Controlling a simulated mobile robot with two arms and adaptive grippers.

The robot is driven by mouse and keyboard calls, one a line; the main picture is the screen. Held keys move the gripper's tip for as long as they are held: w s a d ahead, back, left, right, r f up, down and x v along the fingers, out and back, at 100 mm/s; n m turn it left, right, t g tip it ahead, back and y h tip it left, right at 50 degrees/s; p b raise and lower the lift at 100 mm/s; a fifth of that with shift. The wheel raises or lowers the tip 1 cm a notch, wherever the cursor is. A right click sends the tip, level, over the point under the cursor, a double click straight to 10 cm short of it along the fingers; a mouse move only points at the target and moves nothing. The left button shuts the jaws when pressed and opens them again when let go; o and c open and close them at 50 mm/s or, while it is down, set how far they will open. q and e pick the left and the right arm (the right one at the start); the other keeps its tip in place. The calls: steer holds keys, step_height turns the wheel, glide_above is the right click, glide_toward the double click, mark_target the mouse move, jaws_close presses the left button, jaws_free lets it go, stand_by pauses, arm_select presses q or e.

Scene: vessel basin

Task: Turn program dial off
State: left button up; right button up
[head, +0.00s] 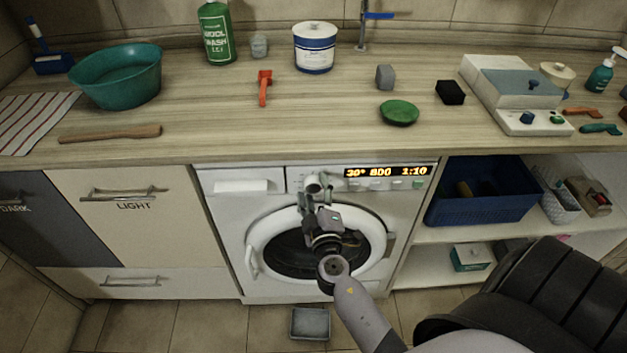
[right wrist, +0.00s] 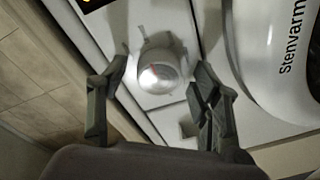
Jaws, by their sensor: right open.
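The program dial (head: 316,182) is a round pale knob on the control panel of the white washing machine (head: 232,215). The display (head: 387,172) beside it is lit and reads "30° 800 1:10". My right gripper (head: 316,198) is at the panel, just in front of the dial and partly covering it. In the right wrist view the dial (right wrist: 160,74) shows between the two open fingers, with a small reddish mark on its face. Neither finger clearly touches it. My left gripper is out of view.
The round door (head: 260,222) is closed below the panel. The wooden counter (head: 220,140) overhangs just above the panel. A blue crate (head: 480,205) stands on the shelf to the right. A grey tray (head: 310,323) lies on the floor.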

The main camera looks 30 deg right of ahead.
steer(key=shift+r, duration=0.1)
steer(key=shift+c, duration=0.5)
steer(key=c, duration=1.1)
